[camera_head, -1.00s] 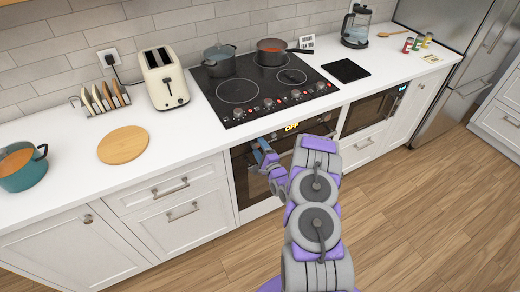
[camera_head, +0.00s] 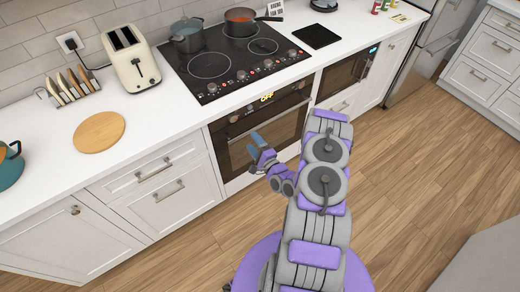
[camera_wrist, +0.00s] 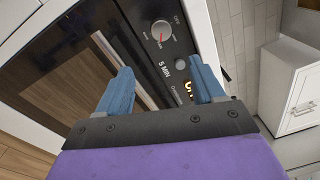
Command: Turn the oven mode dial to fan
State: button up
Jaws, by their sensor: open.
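The oven (camera_head: 236,154) is set under the counter, with a dark control panel and a lit display (camera_head: 267,96) reading OFF. My gripper (camera_head: 256,146) is open and empty in front of the oven door, below the panel. Its blue fingers (camera_wrist: 163,82) stand apart, touching nothing visible.
Above is a black cooktop (camera_head: 236,62) with its own front knobs, a grey-blue pot (camera_head: 187,38) and a red-orange pan (camera_head: 240,20). A second built-in appliance (camera_head: 342,78) is to the right. The wooden floor (camera_head: 400,180) in front is clear.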

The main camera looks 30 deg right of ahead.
jog(key=shift+s+f, duration=0.1)
jog(key=shift+s, duration=1.95)
